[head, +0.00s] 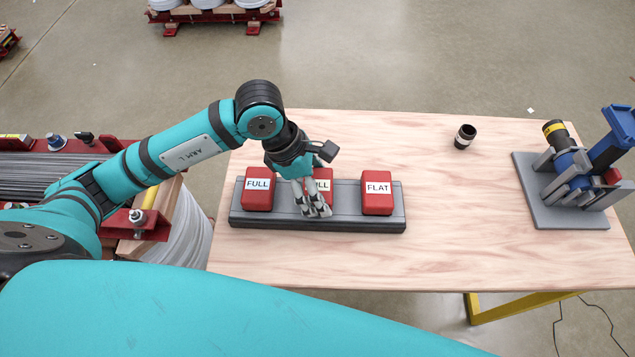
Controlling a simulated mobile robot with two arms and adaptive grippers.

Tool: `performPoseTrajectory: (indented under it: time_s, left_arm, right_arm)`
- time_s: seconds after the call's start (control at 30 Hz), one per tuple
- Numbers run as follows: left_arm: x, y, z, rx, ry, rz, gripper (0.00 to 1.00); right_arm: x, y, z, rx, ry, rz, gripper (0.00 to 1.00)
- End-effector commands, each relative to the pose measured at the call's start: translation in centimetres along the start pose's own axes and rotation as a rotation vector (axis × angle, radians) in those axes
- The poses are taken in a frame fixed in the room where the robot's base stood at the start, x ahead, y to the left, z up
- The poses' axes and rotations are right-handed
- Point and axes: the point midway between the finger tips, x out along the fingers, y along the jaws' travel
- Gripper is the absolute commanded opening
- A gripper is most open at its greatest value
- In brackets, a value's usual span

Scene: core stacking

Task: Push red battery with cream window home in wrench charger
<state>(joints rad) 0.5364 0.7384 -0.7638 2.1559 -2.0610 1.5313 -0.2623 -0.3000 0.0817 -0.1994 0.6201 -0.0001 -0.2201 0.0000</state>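A long grey charger (343,216) lies on the table and holds three red batteries in a row. The left battery (258,203) has a pale label reading FULL. The middle battery (327,197) is partly hidden behind my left gripper; only "LL" of its label shows. The right battery (377,205) reads FLAT. The labels look whitish; I cannot tell which battery has a cream window. My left gripper (318,214) points down at the middle battery, fingers close together and apparently shut with nothing between them. I cannot tell whether it touches the battery. My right gripper is out of view.
A grey stand (565,216) with a blue tool (610,138) and a red block in it stands at the table's right end. A small black cylinder (465,137) stands near the back edge. The wooden table (455,240) is clear between charger and stand.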

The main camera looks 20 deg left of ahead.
Motion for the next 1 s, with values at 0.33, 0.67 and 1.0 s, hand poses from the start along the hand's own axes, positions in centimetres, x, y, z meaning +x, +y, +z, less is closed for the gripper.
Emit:
performPoseTrajectory:
  time_s: [0.33,0.67,1.0]
  left_arm:
    - [0.1,0.0,0.0,0.000,-0.001,0.001,1.00]
    - [-1.7,0.1,-0.1,0.000,0.001,0.004,1.00]
    - [-8.8,0.1,0.0,0.001,-0.001,0.007,1.00]
  right_arm:
    - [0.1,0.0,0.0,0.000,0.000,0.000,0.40]
    - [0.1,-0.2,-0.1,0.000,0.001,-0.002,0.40]
    - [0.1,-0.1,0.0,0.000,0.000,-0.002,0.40]
